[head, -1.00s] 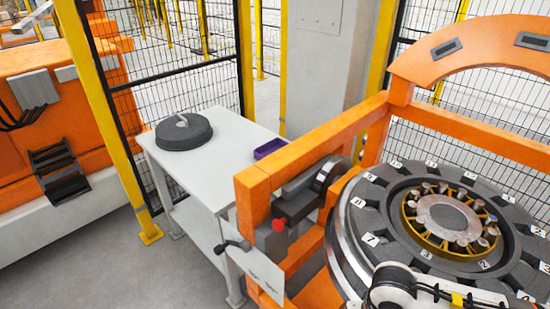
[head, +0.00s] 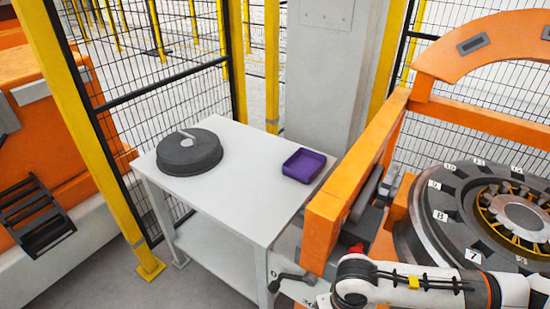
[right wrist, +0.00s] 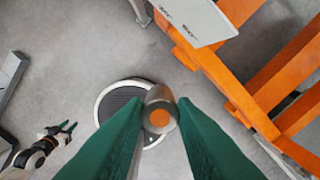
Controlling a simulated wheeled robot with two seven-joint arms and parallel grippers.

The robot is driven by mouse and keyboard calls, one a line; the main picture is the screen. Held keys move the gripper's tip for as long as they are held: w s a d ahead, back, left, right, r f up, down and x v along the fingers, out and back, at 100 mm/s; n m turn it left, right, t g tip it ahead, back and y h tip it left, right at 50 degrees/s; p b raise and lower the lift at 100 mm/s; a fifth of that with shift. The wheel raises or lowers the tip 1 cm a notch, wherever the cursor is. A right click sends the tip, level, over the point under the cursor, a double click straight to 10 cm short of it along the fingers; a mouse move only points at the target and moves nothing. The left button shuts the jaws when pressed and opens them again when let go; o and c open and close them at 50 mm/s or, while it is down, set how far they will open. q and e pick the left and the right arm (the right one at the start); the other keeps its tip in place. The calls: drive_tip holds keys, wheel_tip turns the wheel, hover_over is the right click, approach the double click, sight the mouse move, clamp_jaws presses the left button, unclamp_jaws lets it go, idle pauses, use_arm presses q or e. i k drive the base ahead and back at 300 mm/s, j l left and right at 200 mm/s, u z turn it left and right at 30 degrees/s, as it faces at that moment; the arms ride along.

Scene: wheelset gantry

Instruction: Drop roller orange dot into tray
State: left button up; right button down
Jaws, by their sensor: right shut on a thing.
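The roller (right wrist: 160,95) is a grey metal cylinder with an orange dot on its end face, seen in the right wrist view. My right gripper (right wrist: 160,112) is shut on it, with a green finger on each side. The purple tray (head: 297,177) lies on the white table in the head view, and its inside looks empty. The roller and the right fingertips are not in the head view; only my right arm shows at its lower right. My left gripper (right wrist: 62,128) shows small at the left of the right wrist view, with its fingers apart and nothing visible between them.
The white table (head: 243,190) also holds a dark round lidded part (head: 189,155) left of the tray. The orange gantry frame (head: 345,210) stands close to the table's right side. The numbered ring with the wheelset (head: 450,222) is at the right. Yellow-posted mesh fencing stands behind.

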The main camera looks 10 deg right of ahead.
sight(307, 164)
drive_tip(key=i+j+z, duration=0.1)
drive_tip(key=i+j, duration=0.95)
drive_tip(key=j, duration=0.1)
